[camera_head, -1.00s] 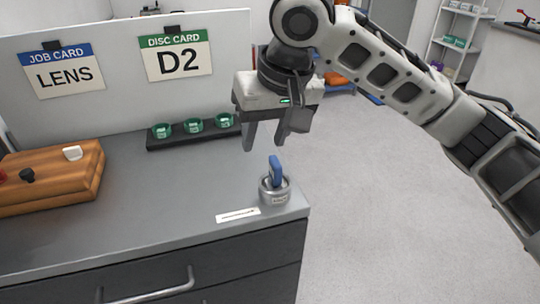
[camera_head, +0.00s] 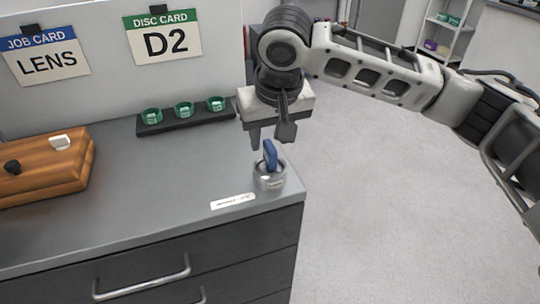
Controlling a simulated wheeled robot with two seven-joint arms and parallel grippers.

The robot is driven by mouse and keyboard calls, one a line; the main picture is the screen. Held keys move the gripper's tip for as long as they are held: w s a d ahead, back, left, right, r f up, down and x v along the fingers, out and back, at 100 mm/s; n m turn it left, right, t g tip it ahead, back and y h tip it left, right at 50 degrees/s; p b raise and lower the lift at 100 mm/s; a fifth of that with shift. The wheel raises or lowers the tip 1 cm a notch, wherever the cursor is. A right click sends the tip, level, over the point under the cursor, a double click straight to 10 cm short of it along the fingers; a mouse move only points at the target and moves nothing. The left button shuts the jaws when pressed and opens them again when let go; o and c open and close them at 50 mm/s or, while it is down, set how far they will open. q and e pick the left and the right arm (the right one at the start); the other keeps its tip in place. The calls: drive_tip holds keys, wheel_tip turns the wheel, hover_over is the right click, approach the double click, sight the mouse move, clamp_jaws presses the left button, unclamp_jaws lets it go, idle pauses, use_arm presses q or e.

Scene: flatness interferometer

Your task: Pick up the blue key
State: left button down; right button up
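The blue key (camera_head: 270,155) stands upright in a round silver metal holder (camera_head: 269,177) near the right front corner of the grey worktop. My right gripper (camera_head: 270,143) points down right above the key, with its fingers apart on either side of the key's top as seen from here. Whether the fingers are level with the key in depth I cannot tell. It holds nothing that I can see. My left gripper is not in view.
A white label strip (camera_head: 233,201) lies beside the holder. A black rack (camera_head: 187,121) with three green rings stands behind. A wooden block (camera_head: 45,165) with small knobs sits at left. Job and disc cards hang on the back panel. Open floor lies right.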

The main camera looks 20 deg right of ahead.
sight(270, 145)
drive_tip(key=x, duration=0.4)
drive_tip(key=shift+s+f, duration=0.2)
drive_tip(key=shift+f, duration=0.2)
clamp_jaws()
drive_tip(key=shift+r, duration=0.1)
